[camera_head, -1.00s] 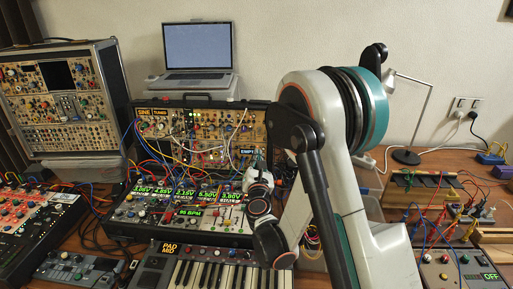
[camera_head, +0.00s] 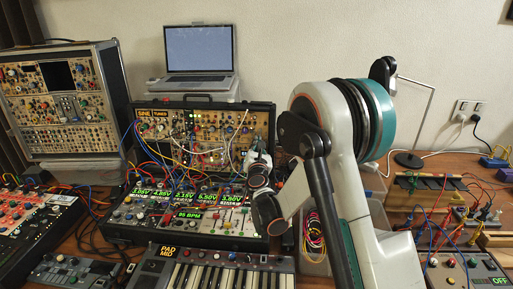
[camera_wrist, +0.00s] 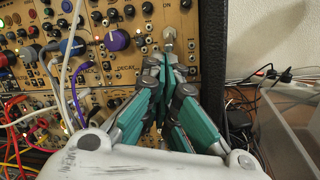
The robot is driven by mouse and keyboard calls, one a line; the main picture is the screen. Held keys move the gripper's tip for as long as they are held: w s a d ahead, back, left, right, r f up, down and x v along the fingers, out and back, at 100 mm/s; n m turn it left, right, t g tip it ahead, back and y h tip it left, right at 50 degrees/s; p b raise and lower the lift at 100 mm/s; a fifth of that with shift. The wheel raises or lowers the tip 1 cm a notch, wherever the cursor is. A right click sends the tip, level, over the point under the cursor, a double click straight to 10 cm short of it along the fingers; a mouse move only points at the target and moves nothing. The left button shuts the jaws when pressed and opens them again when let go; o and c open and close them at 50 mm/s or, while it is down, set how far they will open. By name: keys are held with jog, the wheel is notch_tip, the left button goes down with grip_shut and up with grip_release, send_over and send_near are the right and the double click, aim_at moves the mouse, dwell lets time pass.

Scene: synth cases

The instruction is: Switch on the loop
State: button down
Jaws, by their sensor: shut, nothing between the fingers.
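My gripper (camera_wrist: 168,62) is shut and empty, its teal fingers together in front of the modular panel (camera_wrist: 95,90) in the wrist view. Just beyond the fingertips is a small silver switch or knob (camera_wrist: 169,34) near the panel's right edge. I cannot tell whether the tips touch it, nor its setting. In the head view my gripper (camera_head: 258,150) is at the right part of the upper synth case (camera_head: 204,99), and the panel behind it is hidden. No loop label is readable.
Patch cables (camera_wrist: 68,80) cross the panel left of the fingers; a purple knob (camera_wrist: 117,40) is close by. A black case wall (camera_wrist: 213,60) and a clear bin (camera_wrist: 292,125) are to the right. A keyboard (camera_head: 210,272) and laptop (camera_head: 198,50) show in the head view.

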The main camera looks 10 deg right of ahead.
aim_at(256, 133)
jog(key=shift+s+a+r+g+y+p, duration=0.15)
jog(key=shift+s+r+g+p, duration=0.15)
jog(key=shift+g+p, duration=0.5)
jog(key=shift+s+d+r+g+y+p, duration=0.15)
jog(key=shift+r+g+p, duration=0.3)
jog(key=shift+p, duration=0.65)
jog(key=g+p, duration=0.1)
jog(key=p, duration=0.1)
jog(key=r+g+p, duration=0.1)
jog(key=g+p, duration=0.1)
jog(key=g+y+p, duration=0.1)
jog(key=g+p, duration=0.1)
jog(key=shift+s+a+r+m, duration=0.25)
jog(key=shift+s+r+m, duration=0.05)
jog(key=shift+r+m, duration=0.1)
jog(key=shift+r+p, duration=0.45)
jog(key=shift+r, duration=0.35)
jog(key=shift+w, duration=0.1)
jog(key=shift+r, duration=0.1)
